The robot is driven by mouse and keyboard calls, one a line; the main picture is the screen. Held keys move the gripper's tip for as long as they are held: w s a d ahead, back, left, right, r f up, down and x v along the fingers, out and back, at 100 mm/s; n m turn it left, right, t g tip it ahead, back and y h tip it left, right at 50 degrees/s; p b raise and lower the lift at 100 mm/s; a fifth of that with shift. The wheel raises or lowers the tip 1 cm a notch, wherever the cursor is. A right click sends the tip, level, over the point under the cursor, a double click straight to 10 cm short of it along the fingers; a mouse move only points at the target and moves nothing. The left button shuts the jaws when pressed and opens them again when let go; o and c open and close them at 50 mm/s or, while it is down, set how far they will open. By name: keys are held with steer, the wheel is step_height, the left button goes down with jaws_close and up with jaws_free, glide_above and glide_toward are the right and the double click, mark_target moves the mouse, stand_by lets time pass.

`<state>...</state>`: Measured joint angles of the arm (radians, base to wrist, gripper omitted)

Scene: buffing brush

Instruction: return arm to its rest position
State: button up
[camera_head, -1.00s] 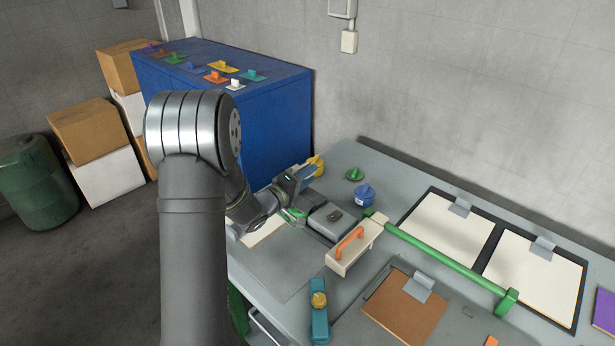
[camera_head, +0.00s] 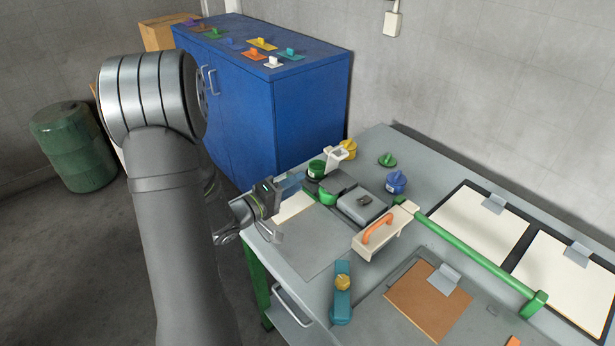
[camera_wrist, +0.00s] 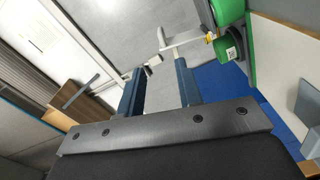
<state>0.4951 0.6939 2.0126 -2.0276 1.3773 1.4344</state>
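My gripper (camera_head: 292,184) hangs over the left edge of the workbench. In the wrist view my gripper (camera_wrist: 157,78) has its two blue fingers apart with a clear gap and nothing held between them. A white bracket-like piece (camera_wrist: 180,45) shows beyond the fingertips. In the head view a beige block with an orange handle (camera_head: 378,233) lies on the bench, right of my gripper and apart from it. It may be the buffing brush; I cannot tell.
A blue cabinet (camera_head: 290,110) stands behind. Open floor lies left.

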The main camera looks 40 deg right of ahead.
mark_target(340, 157)
steer(key=shift+a, duration=0.5)
steer(key=d, duration=1.7)
steer(key=shift+d, duration=0.2)
